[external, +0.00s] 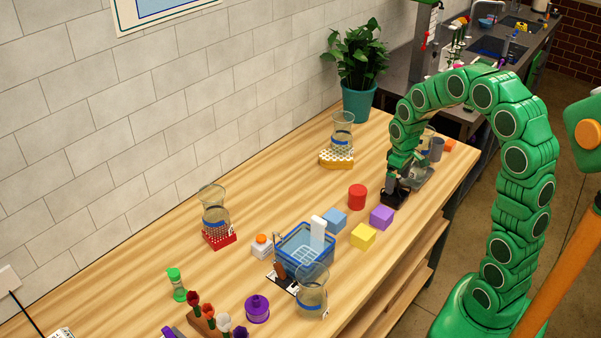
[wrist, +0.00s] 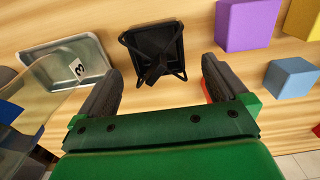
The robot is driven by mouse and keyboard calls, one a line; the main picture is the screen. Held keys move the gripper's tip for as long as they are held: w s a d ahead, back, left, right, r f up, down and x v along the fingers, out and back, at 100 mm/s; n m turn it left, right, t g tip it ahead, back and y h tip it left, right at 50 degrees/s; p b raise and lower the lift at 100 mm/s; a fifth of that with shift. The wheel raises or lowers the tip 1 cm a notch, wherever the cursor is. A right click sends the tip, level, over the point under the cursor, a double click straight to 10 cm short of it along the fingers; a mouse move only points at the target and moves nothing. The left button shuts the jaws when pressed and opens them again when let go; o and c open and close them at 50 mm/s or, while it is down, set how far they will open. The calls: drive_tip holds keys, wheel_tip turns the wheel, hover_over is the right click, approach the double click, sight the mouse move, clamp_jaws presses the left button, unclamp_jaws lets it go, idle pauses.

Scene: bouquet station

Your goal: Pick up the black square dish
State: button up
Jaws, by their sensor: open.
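The black square dish (wrist: 150,42) lies on the wooden table, with thin dark bars or struts showing over its near part in the wrist view. In the external view the dish (external: 397,198) is right under the end of my green arm, partly hidden by it. My gripper (wrist: 160,78) is open and empty, with one dark finger to the left and one to the right of the dish's near edge. The fingers appear apart from the dish; their exact height above the table is hard to tell. My gripper also shows in the external view (external: 393,184).
A grey metal tray (wrist: 85,52) with a "3" tag is close left of the dish; a clear glass vessel (wrist: 35,100) is beside it. A purple cube (external: 382,217), a red cylinder (external: 357,197), blue and yellow cubes stand nearby. The table's front edge is close.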

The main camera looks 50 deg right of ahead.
sight(398, 201)
drive_tip(key=shift+d+f, duration=0.15)
drive_tip(key=shift+f, duration=1.55)
drive_tip(key=shift+d+f, duration=0.1)
drive_tip(key=shift+f, duration=1.55)
drive_tip(key=shift+c, duration=0.2)
drive_tip(key=c, duration=1.1)
drive_tip(key=shift+r, duration=0.1)
